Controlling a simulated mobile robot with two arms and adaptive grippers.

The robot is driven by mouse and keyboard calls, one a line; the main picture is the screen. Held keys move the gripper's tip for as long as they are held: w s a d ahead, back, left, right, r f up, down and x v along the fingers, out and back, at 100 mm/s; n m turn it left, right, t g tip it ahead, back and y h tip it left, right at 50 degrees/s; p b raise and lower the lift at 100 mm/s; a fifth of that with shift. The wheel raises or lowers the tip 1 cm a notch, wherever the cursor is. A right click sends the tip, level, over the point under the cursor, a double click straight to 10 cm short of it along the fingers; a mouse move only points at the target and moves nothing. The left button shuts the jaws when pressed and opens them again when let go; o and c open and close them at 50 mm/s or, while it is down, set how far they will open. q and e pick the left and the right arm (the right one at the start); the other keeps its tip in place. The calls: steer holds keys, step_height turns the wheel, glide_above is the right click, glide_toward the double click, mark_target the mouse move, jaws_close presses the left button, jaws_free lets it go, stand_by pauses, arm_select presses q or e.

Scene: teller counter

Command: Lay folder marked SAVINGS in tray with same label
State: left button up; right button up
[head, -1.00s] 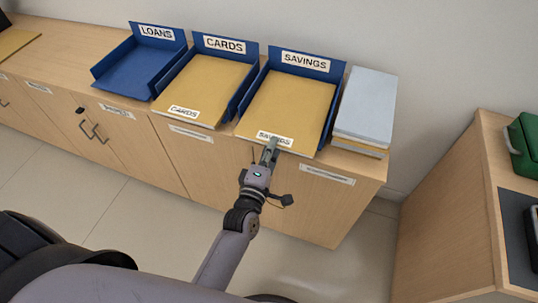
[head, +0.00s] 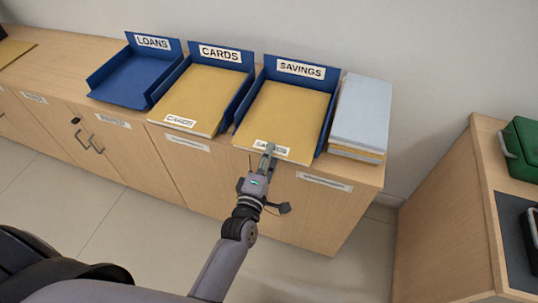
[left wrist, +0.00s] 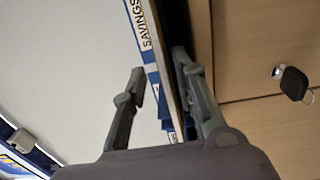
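The yellow folder labelled SAVINGS (head: 285,112) lies in the blue tray (head: 325,132) whose back sign reads SAVINGS. Its front edge sticks out a little past the tray, and its label is partly hidden by my left gripper (head: 269,149). That gripper is at the folder's front edge. In the left wrist view the left gripper (left wrist: 158,75) has its fingers spread apart. The folder's thin edge runs between them, close to the right-hand finger, with a gap on the other side. A SAVINGS sign (left wrist: 147,25) shows beyond. My right gripper is not in view.
A blue tray signed CARDS (head: 240,98) holds a yellow CARDS folder (head: 197,100). The LOANS tray (head: 125,82) is empty. A stack of pale and yellow folders (head: 362,110) stands right of the SAVINGS tray. A side counter (head: 440,215) with a green case (head: 522,145) is at the right.

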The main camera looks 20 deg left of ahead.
arm_select(q)
steer(key=shift+s, duration=0.1)
steer(key=s, duration=1.2)
steer(key=s+d+f+m+g+h+p, duration=0.1)
steer(key=s+f+m+g, duration=0.25)
steer(key=f, duration=0.55)
steer(key=s+f+m+g, duration=0.2)
steer(key=f+m, duration=0.2)
steer(key=f, duration=0.6)
steer(key=s+d+f+m+g+h+p, duration=0.1)
steer(key=s+f+m+g, duration=0.25)
steer(key=f, duration=0.55)
steer(key=s+a+f+m+g, duration=0.2)
steer(key=s+a+f+m, duration=0.1)
steer(key=s+f, duration=0.2)
steer(key=s+a+f+m+g+y, duration=0.1)
steer(key=s+a+f+m+g, duration=0.2)
steer(key=s+f, duration=0.3)
steer(key=s+a+f+m+g+y, duration=0.1)
steer(key=s+a+f+m+g, duration=0.2)
steer(key=s, duration=0.9)
steer(key=shift+s+a+f+m+p, duration=0.15)
steer(key=shift+a+f, duration=0.3)
steer(key=shift+f, duration=0.25)
steer(key=shift+s+a+f+m+p, duration=0.15)
steer(key=shift+a+f, duration=0.25)
steer(key=shift+f, duration=0.3)
